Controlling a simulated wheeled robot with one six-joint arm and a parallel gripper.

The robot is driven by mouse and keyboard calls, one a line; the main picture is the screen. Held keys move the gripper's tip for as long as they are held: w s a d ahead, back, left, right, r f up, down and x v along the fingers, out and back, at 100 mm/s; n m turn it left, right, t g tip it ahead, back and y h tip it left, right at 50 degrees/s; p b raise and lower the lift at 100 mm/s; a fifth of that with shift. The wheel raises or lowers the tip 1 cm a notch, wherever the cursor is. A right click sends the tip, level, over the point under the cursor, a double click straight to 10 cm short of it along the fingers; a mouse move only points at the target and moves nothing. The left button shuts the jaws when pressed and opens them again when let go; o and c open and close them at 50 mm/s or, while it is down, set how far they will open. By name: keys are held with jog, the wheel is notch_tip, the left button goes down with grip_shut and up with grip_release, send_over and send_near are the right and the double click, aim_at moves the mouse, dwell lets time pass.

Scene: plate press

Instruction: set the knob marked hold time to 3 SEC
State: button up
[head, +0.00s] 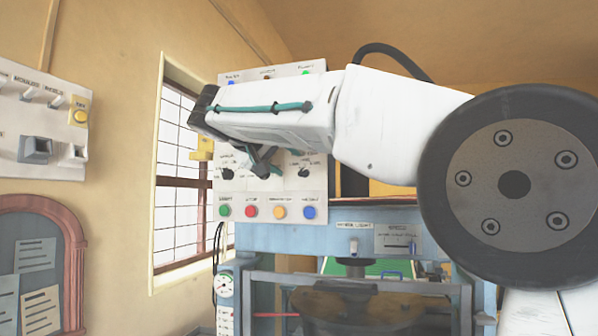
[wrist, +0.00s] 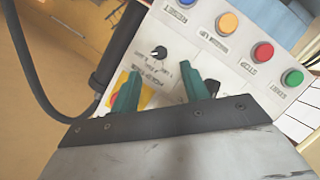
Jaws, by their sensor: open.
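A second black knob (head: 227,174) is at the panel's left, partly behind a finger in the wrist view (wrist: 211,87). My gripper (head: 263,163) is open and empty before the panel, its teal fingers (wrist: 163,75) apart from the hold time knob.
Green, red, orange and blue buttons (head: 308,212) line the panel's lower edge, close below the knobs. A yellow part (head: 202,149) projects at the panel's left edge. The blue press frame (head: 300,240) stands below. A switch board (head: 45,120) hangs far left.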

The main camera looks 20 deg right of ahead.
aim_at(301, 171)
jog(key=x, duration=0.7)
jog(key=shift+w+d, duration=0.2)
jog(key=shift+d, duration=0.05)
jog(key=c, duration=1)
